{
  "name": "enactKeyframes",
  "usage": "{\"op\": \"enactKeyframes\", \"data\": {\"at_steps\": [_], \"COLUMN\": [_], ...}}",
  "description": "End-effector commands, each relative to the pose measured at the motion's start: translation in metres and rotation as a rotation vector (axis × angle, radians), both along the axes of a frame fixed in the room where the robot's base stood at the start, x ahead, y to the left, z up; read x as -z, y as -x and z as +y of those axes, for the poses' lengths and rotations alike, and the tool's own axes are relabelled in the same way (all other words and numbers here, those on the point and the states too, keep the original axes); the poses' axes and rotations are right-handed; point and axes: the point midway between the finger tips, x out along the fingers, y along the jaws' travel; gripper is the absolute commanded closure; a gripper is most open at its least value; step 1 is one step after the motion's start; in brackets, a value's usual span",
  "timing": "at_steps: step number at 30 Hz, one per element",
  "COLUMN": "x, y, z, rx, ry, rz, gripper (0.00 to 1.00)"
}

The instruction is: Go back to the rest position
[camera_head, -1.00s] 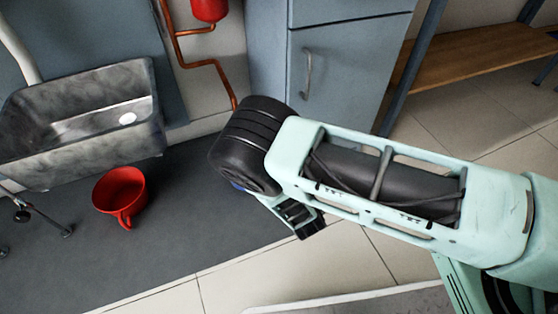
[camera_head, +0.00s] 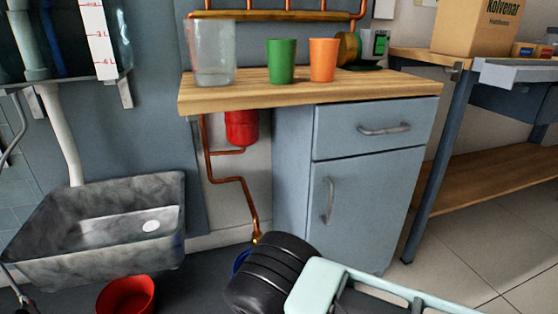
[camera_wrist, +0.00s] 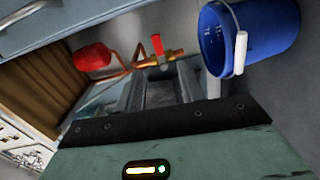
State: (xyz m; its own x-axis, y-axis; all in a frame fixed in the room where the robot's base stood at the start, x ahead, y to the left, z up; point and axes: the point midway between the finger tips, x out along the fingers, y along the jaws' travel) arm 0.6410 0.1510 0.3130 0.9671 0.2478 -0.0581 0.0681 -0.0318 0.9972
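My gripper (camera_wrist: 165,80) shows in the wrist view beyond the pale green wrist housing and a dark bar. Its grey finger parts are dim, and I cannot tell how far apart they are. I see nothing clearly held. In the head view my black wrist joint and green forearm reach in from the bottom right, in front of the cabinet; the gripper itself does not show there. No marker of a rest position shows.
A blue bucket (camera_wrist: 262,45) is near the gripper. A wooden counter (camera_head: 350,88) over a blue-grey cabinet (camera_head: 365,215) holds cups. Red-and-copper piping (camera_head: 238,185) runs beside the cabinet. Floor is open at right.

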Motion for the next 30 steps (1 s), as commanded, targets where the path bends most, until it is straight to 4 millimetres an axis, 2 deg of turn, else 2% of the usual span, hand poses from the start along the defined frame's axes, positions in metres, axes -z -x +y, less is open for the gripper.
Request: {"op": "enactKeyframes", "data": {"at_steps": [6,10,14,18,23,26,30], "x": [-0.033,-0.06,-0.096,-0.142,-0.199,-0.232,-0.272], "y": [-0.017,-0.011,0.006,0.034,0.078,0.111,0.156], "z": [0.019,0.034,0.047,0.054,0.048,0.035,0.005], "rx": [0.139,0.211,0.268,0.319,0.38,0.432,0.526], "ry": [-0.263,-0.429,-0.566,-0.669,-0.72,-0.716,-0.674], "rz": [0.341,0.58,0.804,1.028,1.249,1.363,1.475], "gripper": [0.61,0.61,0.61,0.61,0.61,0.61,0.61]}}
